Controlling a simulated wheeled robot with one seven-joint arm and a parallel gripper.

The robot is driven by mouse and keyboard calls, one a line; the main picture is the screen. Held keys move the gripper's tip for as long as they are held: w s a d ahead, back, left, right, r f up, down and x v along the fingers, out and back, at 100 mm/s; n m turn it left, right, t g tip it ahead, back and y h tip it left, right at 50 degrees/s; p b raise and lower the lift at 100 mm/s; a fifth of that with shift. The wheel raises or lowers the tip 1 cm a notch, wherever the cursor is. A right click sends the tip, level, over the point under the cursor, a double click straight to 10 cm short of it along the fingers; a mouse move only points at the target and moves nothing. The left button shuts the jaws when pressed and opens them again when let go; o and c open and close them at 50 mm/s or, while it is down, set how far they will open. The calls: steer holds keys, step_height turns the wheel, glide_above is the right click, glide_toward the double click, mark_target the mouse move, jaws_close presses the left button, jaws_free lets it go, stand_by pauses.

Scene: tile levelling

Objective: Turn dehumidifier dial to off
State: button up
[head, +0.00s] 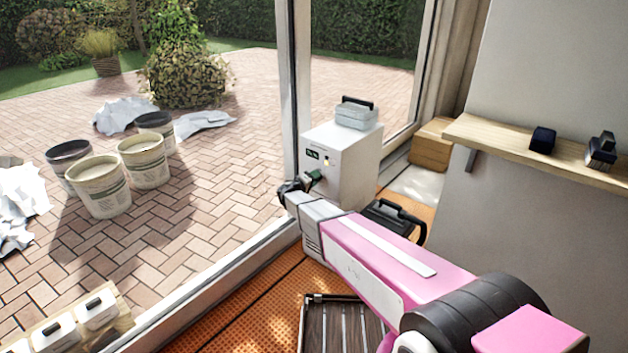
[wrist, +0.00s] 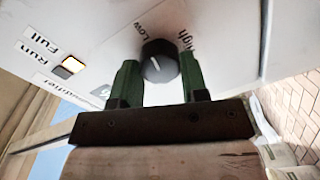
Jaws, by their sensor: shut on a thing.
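The dehumidifier (head: 350,165) is a white box by the glass door in the head view. Its front panel (wrist: 222,25) fills the top of the wrist view, with "Low" and "High" labels beside a dark round dial (wrist: 160,62). A short white mark shows on the dial, pointing roughly toward the "Low" side. My gripper (wrist: 159,66) has green fingers on either side of the dial and is shut on it. In the head view my gripper (head: 314,177) is at the box's front, and the dial cannot be made out there. No "Off" label is readable.
A lit indicator (wrist: 72,65) sits by the "Run" and "Full" labels. A grey case (head: 357,116) stands on the dehumidifier. A black-handled case (head: 395,217) is on the floor close to my arm. A wooden shelf (head: 500,140) juts out at right. Buckets (head: 143,160) stand outside.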

steer(key=n, duration=1.2)
steer(key=n+h, duration=0.1)
steer(key=n, duration=0.5)
steer(key=shift+f+n, duration=0.25)
steer(key=shift+n, duration=0.15)
stand_by(0.4)
steer(key=o, duration=0.9)
steer(key=shift+s+a, duration=0.1)
steer(key=v, duration=1)
steer(key=shift+s+a, duration=0.2)
steer(key=shift+a, duration=0.05)
